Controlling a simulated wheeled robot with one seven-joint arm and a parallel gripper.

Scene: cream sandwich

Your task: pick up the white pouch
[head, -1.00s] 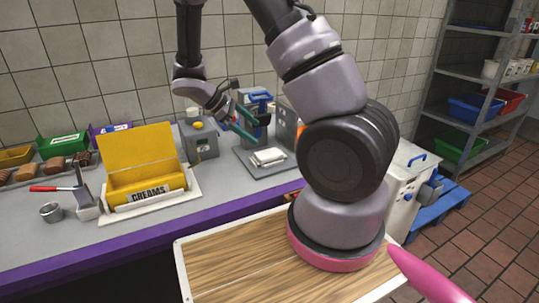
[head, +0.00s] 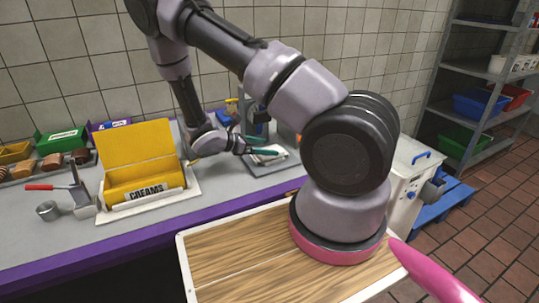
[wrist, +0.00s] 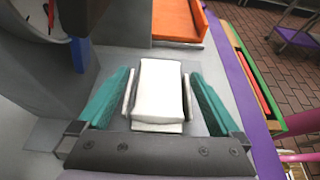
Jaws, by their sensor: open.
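The white pouch (wrist: 158,90) lies on a pale grey surface in the wrist view, between my open fingers. My gripper (wrist: 161,92) has one teal finger on each side of it, with a visible gap on both sides. Thin white upright strips stand between the pouch and each finger. Another pale edge shows under its near end. In the head view my gripper (head: 266,145) is low over the grey platform (head: 262,169) of the machine, and the fingers partly hide the pouch.
A yellow box (head: 145,181) labelled CREAMS stands on a white tray left of my gripper. A metal cup (head: 48,210) and a red-handled tool (head: 40,187) lie further left. A blue and dark machine (head: 250,115) stands behind. An orange tray (wrist: 178,20) shows in the wrist view.

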